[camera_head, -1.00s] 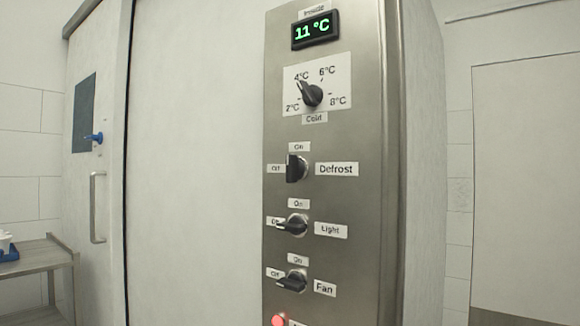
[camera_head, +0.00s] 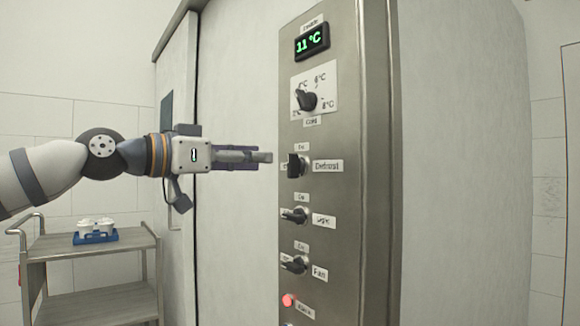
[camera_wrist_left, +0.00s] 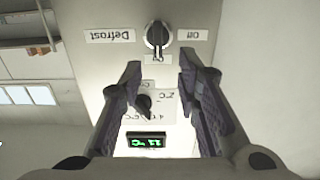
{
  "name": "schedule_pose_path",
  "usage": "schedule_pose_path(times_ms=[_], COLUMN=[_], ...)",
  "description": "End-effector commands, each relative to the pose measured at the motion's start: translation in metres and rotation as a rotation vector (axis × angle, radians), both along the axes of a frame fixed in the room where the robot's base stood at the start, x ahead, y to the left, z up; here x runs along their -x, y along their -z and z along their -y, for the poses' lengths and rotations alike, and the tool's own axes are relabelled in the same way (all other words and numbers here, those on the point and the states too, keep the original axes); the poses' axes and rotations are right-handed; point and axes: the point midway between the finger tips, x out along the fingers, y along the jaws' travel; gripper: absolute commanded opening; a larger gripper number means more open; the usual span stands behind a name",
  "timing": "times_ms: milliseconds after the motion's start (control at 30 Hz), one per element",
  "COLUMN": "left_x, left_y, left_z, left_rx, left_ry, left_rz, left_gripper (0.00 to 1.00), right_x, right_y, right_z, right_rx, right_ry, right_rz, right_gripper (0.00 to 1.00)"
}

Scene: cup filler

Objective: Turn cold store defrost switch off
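The defrost switch (camera_head: 296,166) is a black knob on the steel control panel, beside the "Defrost" label (camera_head: 327,166). Its grip stands upright, toward the "On" label above it. In the left wrist view, which is upside down, the defrost knob (camera_wrist_left: 158,36) points down at "On", with "Off" (camera_wrist_left: 192,35) to its right. My left gripper (camera_head: 268,157) comes in from the left at about the knob's height, its tips just left of it in the head view. In the wrist view its fingers (camera_wrist_left: 158,72) are spread and empty, apart from the knob. My right gripper is not in view.
The light knob (camera_head: 295,215) and fan knob (camera_head: 294,264) sit below, a lit red button (camera_head: 288,300) under them. The temperature dial (camera_head: 306,99) and 11 °C display (camera_head: 312,42) are above. A cart (camera_head: 95,247) with a blue tray (camera_head: 96,237) stands left.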

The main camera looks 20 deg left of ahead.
Motion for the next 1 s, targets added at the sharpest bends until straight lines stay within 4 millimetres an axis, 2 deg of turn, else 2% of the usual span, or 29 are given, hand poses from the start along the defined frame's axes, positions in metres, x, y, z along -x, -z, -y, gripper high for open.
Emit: schedule_pose_path(times_ms=[33, 100, 267, 400, 633, 667, 767, 800, 1000], left_x=[-0.015, -0.028, -0.05, -0.056, -0.056, -0.056, -0.056, -0.056, -0.056], left_y=[0.008, 0.007, 0.005, 0.003, 0.001, 0.001, 0.001, 0.001, 0.001], left_z=[0.01, 0.02, 0.038, 0.044, 0.045, 0.045, 0.045, 0.045, 0.044], left_rx=[-0.003, -0.001, -0.001, 0.001, 0.0, 0.0, 0.001, 0.001, 0.002], left_ry=[0.003, 0.002, 0.001, 0.0, 0.001, 0.001, 0.001, 0.001, 0.001], left_rz=[-0.013, -0.012, -0.007, -0.004, -0.003, -0.003, -0.003, -0.003, -0.004], left_gripper=[0.3, 0.3, 0.3, 0.3, 0.3, 0.25, 0.03, 0.0, 0.0], right_x=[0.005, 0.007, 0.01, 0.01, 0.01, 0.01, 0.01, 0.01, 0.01], right_y=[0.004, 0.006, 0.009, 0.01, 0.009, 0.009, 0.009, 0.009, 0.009], right_z=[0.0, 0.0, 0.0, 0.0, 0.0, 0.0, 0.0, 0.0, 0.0], right_rx=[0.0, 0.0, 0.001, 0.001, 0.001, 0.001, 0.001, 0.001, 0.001], right_ry=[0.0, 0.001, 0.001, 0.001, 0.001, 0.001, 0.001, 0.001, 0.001], right_rz=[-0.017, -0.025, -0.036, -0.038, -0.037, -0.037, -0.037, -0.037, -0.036], right_gripper=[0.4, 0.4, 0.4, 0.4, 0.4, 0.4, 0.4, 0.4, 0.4])
